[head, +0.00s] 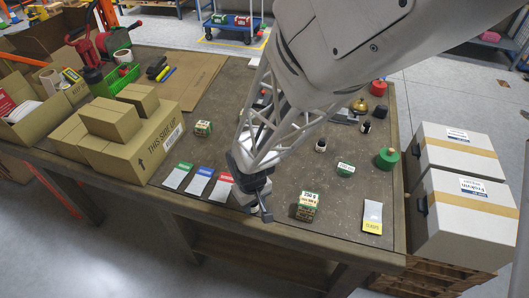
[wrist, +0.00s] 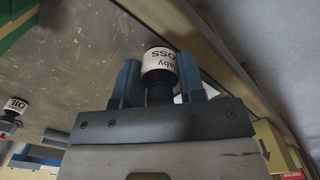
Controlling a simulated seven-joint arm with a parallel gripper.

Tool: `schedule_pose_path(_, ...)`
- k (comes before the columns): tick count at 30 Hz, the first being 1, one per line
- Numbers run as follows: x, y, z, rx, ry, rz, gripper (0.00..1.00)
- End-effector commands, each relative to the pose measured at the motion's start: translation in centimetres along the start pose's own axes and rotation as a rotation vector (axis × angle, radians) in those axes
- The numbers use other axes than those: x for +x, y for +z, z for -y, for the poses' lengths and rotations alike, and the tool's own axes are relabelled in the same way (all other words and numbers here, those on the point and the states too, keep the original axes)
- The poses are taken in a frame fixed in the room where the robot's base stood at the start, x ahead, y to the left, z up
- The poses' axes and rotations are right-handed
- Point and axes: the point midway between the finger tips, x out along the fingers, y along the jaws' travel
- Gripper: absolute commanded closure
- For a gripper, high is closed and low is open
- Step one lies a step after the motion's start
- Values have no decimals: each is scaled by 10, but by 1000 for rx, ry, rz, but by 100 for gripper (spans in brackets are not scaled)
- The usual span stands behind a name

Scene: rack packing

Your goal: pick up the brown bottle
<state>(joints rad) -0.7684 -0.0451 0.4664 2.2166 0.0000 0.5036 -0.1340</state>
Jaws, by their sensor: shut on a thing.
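In the wrist view my gripper (wrist: 158,82) has its two blue fingers closed around a small dark bottle with a white label (wrist: 158,62). Part of the label's lettering shows, and the bottle's dark narrow end points toward the palm. Its colour is too dark to tell whether it is brown. In the head view my gripper (head: 260,207) hangs near the table's front edge, right of the red-topped packet (head: 222,185). The held bottle cannot be made out there behind the gripper.
The table (head: 165,205) carries cardboard boxes (head: 133,140) at left. A green-and-white carton (head: 307,205) and a yellow-ended packet (head: 372,216) lie right of my gripper. Small dark bottles (head: 320,145) and a green round container (head: 387,158) stand further back. White boxes (head: 462,215) stand beyond the right edge.

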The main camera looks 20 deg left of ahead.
Motion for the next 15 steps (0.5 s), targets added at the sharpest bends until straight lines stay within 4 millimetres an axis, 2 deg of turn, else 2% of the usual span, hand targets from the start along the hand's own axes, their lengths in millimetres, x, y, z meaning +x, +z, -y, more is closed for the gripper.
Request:
schedule_pose_path(6, -4, 38, 6, 0, 0, -1, 87)
schedule_pose_path(15, -8, 82, 13, 0, 0, -1, 87)
